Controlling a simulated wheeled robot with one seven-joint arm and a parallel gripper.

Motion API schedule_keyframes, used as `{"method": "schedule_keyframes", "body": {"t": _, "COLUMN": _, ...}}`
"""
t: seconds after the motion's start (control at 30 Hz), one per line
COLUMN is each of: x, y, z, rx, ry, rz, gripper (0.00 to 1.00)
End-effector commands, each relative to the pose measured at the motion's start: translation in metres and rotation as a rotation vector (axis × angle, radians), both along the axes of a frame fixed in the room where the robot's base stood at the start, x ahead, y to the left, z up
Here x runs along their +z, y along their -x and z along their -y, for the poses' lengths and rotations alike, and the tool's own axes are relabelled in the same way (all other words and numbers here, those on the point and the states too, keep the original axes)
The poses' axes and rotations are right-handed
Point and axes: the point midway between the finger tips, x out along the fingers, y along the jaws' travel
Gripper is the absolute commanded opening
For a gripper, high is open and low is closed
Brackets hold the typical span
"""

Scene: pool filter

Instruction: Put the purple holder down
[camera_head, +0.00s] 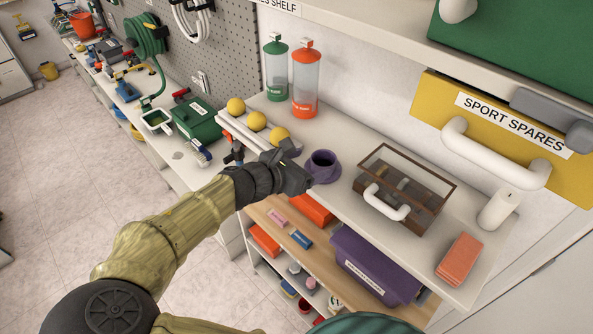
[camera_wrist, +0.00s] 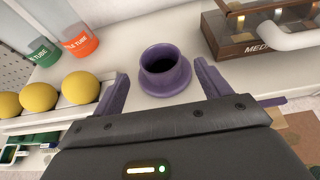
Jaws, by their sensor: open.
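The purple holder (camera_head: 323,166) is a short round cup with a wide flange at its foot. It stands upright on the white shelf top (camera_head: 345,132), between the yellow balls and the brown case. In the wrist view the purple holder (camera_wrist: 165,70) sits ahead of and between my open purple fingertips, with its dark hollow facing up. My gripper (camera_head: 305,172) is just left of the holder in the head view. In the wrist view my gripper (camera_wrist: 160,82) is open, with gaps between the fingers and the holder.
Yellow balls (camera_head: 256,121) rest in a white rack on the left. Green (camera_head: 275,68) and orange (camera_head: 305,82) tubes stand behind. A brown clear-lidded case (camera_head: 405,190) with a white handle is close on the right. An orange block (camera_head: 459,259) lies farther right. A purple bin (camera_head: 370,265) sits below.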

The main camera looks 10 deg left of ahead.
Motion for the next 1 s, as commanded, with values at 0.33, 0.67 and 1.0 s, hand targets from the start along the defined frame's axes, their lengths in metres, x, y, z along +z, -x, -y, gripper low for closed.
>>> {"method": "schedule_keyframes", "body": {"t": 0.33, "x": 0.015, "y": 0.028, "z": -0.022, "rx": 0.000, "ry": 0.000, "rz": 0.000, "gripper": 0.76}}
{"method": "schedule_keyframes", "body": {"t": 0.67, "x": 0.015, "y": 0.028, "z": -0.022, "rx": -0.001, "ry": 0.002, "rz": 0.000, "gripper": 0.76}}
{"method": "schedule_keyframes", "body": {"t": 1.0, "x": 0.015, "y": 0.028, "z": -0.022, "rx": 0.000, "ry": 0.001, "rz": -0.001, "gripper": 0.76}}
